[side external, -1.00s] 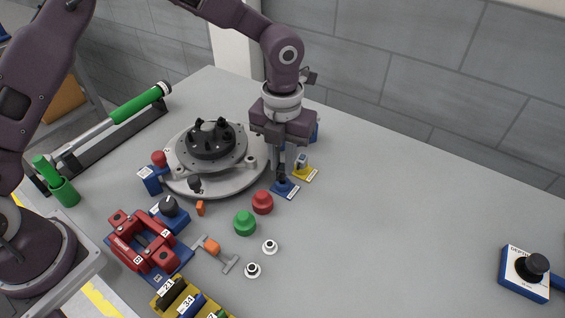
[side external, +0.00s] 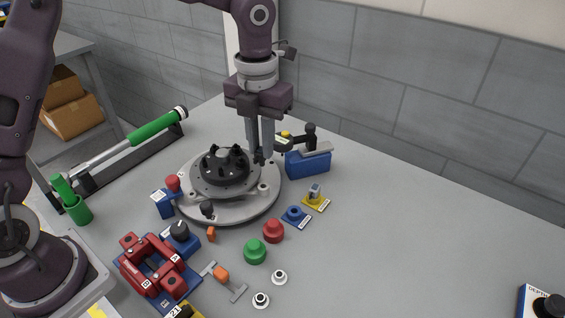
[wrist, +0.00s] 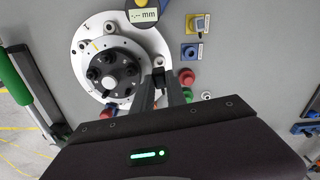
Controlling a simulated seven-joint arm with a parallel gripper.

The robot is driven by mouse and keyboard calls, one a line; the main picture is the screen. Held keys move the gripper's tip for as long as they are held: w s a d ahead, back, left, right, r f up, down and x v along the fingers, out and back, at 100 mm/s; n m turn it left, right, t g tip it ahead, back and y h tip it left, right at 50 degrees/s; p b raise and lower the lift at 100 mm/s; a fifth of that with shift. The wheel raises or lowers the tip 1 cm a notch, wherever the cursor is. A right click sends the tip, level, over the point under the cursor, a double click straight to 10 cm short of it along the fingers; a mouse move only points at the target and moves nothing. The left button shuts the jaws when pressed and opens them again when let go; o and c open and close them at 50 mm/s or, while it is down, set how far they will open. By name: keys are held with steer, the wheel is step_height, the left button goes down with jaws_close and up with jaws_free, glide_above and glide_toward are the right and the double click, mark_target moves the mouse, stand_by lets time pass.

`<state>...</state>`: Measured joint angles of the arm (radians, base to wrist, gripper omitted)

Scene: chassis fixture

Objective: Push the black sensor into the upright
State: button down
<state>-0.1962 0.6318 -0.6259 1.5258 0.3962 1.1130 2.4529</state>
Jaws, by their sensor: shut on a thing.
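My gripper (side external: 259,155) is shut on the small black sensor (side external: 259,158), held low between the fingertips at the right rear of the round grey fixture plate (side external: 232,213). The black ring-shaped hub (side external: 225,168) with several dark posts stands on that plate, left of the fingers; I cannot tell which part is the upright. In the wrist view my gripper (wrist: 159,80) has the sensor (wrist: 158,75) at its tips, over the right edge of the plate. Its lower end and any contact are unclear. The blue holder (side external: 296,214) shows no sensor standing in it.
A blue gauge block (side external: 308,162) stands close right of the fingers. A yellow holder (side external: 316,201), red knob (side external: 273,231) and green knob (side external: 255,252) lie in front. A red clamp fixture (side external: 150,267) and green-handled wrench (side external: 150,129) are left. The table's right side is mostly clear.

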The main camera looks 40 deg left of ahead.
mark_target(262, 162)
steer(key=shift+f, duration=2.35)
steer(key=shift+f, duration=0.1)
steer(key=shift+f, duration=0.5)
steer(key=shift+f, duration=0.2)
steer(key=shift+f, duration=0.6)
steer(key=c, duration=1.7)
jaws_free()
steer(key=shift+r, duration=0.1)
